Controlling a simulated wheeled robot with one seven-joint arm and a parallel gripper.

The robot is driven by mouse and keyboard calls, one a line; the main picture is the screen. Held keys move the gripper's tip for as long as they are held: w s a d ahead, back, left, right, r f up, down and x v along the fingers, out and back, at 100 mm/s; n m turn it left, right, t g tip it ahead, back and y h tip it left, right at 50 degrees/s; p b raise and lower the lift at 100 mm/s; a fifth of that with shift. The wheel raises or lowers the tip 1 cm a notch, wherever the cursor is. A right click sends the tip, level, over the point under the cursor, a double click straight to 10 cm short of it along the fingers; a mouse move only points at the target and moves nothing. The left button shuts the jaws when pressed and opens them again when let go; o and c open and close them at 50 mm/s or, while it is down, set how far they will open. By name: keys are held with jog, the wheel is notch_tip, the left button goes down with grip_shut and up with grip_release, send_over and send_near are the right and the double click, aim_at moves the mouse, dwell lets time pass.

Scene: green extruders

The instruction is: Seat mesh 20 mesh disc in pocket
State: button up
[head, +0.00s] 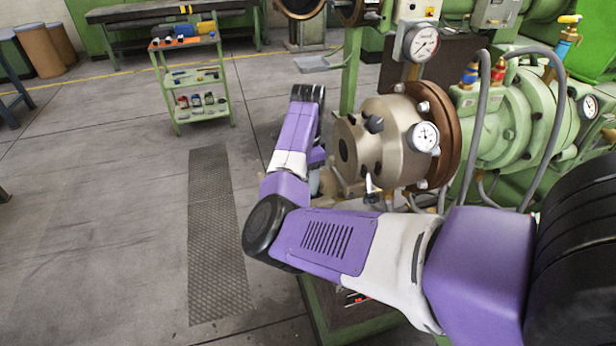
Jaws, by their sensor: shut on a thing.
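My arm reaches in from the right, bends at a black elbow and rises to a black joint in front of the extruder. My gripper is not in view; the end of my arm is hidden behind my own links. No mesh disc can be made out. The extruder's silver metal head (385,140) has a dark round opening at its left end and a brown flange (442,120) behind it. I cannot tell which part is the pocket, or whether a disc is in it.
A pressure dial (423,137) sticks out from the head, with a larger gauge (421,42) above. Grey hoses (477,130) loop beside the green barrel (510,115). A green tool cart (195,85) stands at the back left. The floor (100,220) to the left is clear.

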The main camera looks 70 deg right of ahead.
jog(key=shift+f, duration=0.5)
dwell(0.3)
jog(key=shift+w+r, duration=0.1)
jog(key=shift+w, duration=0.05)
dwell(0.8)
jog(key=o, duration=1.6)
jog(key=shift+a, duration=0.1)
jog(key=shift+r+p, duration=2.25)
jog(key=shift+r, duration=1.7)
